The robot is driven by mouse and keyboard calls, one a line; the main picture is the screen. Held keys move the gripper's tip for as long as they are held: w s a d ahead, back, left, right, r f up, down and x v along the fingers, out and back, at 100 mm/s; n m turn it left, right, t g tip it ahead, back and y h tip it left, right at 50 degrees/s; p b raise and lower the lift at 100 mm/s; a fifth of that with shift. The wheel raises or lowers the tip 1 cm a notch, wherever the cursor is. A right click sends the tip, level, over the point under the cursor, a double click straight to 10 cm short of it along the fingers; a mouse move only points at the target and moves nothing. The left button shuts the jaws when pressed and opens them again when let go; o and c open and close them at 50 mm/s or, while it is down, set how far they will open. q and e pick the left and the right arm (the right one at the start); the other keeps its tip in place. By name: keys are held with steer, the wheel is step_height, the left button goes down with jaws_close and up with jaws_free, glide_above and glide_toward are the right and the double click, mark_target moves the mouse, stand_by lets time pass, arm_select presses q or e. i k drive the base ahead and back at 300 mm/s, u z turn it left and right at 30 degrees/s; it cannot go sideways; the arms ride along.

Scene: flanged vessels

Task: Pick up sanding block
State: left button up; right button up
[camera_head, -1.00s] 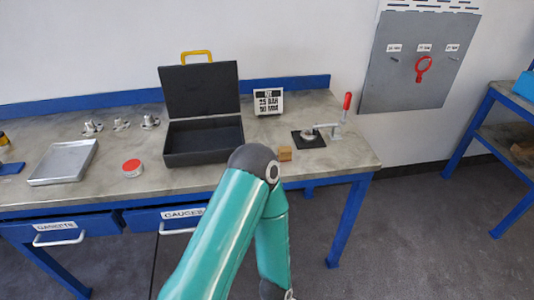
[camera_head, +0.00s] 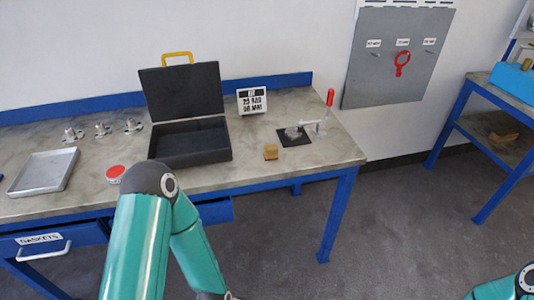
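A small tan block (camera_head: 271,152) sits on the workbench near its front edge, between the open black case and the clamp. It may be the sanding block; its grain or grit cannot be made out. A brown wedge-like piece (camera_head: 503,138) lies on the lower shelf of the right-hand blue rack, too small to identify surely. My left arm's teal links and dark elbow show in front of the bench, but its gripper is out of view. A bit of my other teal arm shows at the bottom right corner; its gripper is out of view too.
The grey workbench (camera_head: 310,163) holds an open black case (camera_head: 190,143), a toggle clamp (camera_head: 318,127) with red handle, a metal tray (camera_head: 44,172) and a red-lidded tin (camera_head: 115,173). A blue bin (camera_head: 512,83) stands on the rack. Floor between bench and rack is clear.

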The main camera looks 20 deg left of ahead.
mark_target(270, 152)
steer(key=i, duration=1)
